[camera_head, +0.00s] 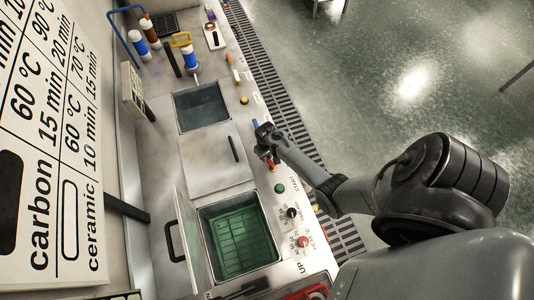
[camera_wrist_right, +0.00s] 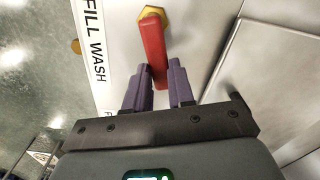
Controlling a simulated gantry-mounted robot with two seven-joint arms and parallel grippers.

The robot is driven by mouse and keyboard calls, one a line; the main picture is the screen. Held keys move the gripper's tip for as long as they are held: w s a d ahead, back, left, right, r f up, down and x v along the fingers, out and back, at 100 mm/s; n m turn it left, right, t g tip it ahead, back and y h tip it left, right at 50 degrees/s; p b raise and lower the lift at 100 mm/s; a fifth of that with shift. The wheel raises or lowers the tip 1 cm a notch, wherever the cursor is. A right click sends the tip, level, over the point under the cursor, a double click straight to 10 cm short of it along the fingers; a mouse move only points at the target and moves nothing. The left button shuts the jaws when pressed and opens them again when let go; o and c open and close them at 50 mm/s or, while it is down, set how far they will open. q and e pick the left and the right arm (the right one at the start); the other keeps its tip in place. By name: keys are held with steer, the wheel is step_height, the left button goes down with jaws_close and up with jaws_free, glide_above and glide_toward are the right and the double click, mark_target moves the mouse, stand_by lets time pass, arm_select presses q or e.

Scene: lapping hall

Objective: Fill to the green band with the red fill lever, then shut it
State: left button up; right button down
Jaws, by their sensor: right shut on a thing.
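The red fill lever (camera_wrist_right: 153,45) shows in the right wrist view, pivoted on a yellow hex nut (camera_wrist_right: 154,15) beside a label reading "FILL WASH". My right gripper (camera_wrist_right: 161,78) is shut on the lever's lower end, with one purple finger on each side. In the head view my right gripper (camera_head: 268,152) is at the right edge of the steel bench and hides much of the lever. A sunken tank (camera_head: 202,109) with dark liquid lies beyond it. I cannot make out a green band. My left gripper is not in view.
A nearer tank with an open lid holds a green basket (camera_head: 238,240). A closed lid (camera_head: 212,160) lies between the tanks. Knobs (camera_head: 292,213) and a green button (camera_head: 280,188) line the bench front. Bottles (camera_head: 190,58) stand at the far end.

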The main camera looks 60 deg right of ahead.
steer(key=c, duration=1)
jaws_free()
steer(key=shift+o, duration=0.2)
steer(key=shift+r, duration=0.1)
step_height(320, 180, up, 11)
steer(key=shift+f+p, duration=0.2)
steer(key=shift+p, duration=0.25)
